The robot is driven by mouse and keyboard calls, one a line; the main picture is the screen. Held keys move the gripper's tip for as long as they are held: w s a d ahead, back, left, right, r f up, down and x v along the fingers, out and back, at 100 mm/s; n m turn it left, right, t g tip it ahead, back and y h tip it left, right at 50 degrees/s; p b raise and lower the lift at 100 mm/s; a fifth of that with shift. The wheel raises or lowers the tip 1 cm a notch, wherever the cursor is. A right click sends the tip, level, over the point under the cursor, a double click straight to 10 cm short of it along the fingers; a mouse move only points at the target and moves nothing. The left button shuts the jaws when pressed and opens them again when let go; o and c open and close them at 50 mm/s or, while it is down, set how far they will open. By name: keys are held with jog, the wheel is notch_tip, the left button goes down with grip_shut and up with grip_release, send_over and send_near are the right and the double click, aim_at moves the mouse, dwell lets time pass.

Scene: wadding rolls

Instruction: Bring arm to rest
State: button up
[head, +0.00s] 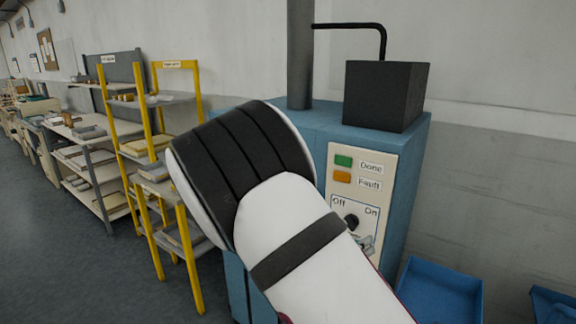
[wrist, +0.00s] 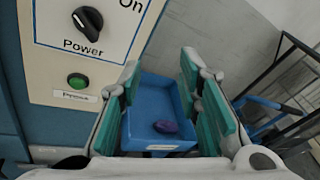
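My gripper (wrist: 161,75) shows in the wrist view with its two teal-padded fingers apart and nothing held between them. In the head view my white and black arm crosses the machine's front and hides the lower panel and most of the gripper.
The panel has a black power knob (wrist: 88,20) and a green button (wrist: 78,81). A black box (head: 387,95) sits on the machine. A yellow-framed rack (head: 191,255) and shelves (head: 97,190) stand left. A dark metal frame (wrist: 272,80) is right in the wrist view. Left floor is clear.

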jog(key=s+d+r+m+g+y, duration=0.2)
jog(key=s+d+r+m+g, duration=0.25)
jog(key=s+m, duration=0.4)
jog(key=s+d+r+m+g+y, duration=0.3)
jog(key=s+d+r+m+g, duration=0.15)
jog(key=s+m, duration=0.4)
jog(key=s+a+r+m+t+y, duration=0.2)
jog(key=s+a+r+m+y, duration=0.2)
jog(key=s+m, duration=0.3)
jog(key=s+a+r+m+t+y, duration=0.2)
jog(key=s+a+r+m+y, duration=0.2)
jog(key=s+m, duration=0.3)
jog(key=shift+r, duration=0.4)
jog(key=shift+o, duration=0.2)
